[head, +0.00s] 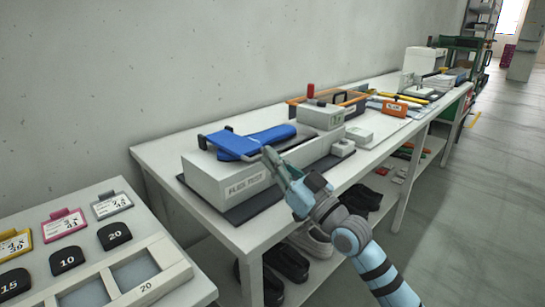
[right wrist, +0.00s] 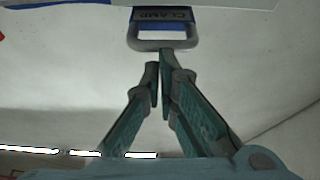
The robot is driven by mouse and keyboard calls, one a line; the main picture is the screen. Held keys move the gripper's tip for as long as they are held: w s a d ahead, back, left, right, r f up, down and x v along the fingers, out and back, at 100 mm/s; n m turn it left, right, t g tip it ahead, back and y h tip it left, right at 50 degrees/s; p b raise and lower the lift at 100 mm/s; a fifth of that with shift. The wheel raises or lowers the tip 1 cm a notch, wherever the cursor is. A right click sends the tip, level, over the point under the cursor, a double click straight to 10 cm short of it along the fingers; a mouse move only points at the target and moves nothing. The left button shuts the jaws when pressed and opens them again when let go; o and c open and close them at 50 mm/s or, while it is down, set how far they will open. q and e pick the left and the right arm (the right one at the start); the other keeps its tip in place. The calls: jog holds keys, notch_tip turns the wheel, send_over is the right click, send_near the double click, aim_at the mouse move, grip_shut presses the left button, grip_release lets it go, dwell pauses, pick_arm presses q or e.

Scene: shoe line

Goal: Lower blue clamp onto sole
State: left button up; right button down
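The blue clamp (head: 232,146) lies on top of the white box (head: 222,184) labelled FLEX TEST. In the head view I cannot clearly tell the sole apart from the blue parts there. In the right wrist view a grey loop handle (right wrist: 163,44) with a CLAMP label shows just beyond the fingertips. My right gripper (head: 268,153) is at the near side of the box, beside the blue parts. My left gripper is out of view.
A grey block (head: 319,117) and a red-topped post stand behind the clamp. An orange-edged tray (head: 350,100) and papers lie farther along the white table (head: 165,150). Shoes (head: 287,262) sit on the shelf below. A rack with numbered tags (head: 115,236) stands front left.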

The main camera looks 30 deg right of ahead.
jog(key=f+p+v, duration=0.1)
jog(key=p+v, duration=0.3)
jog(key=v, duration=0.4)
jog(key=shift+w+f, duration=0.2)
dwell(0.5)
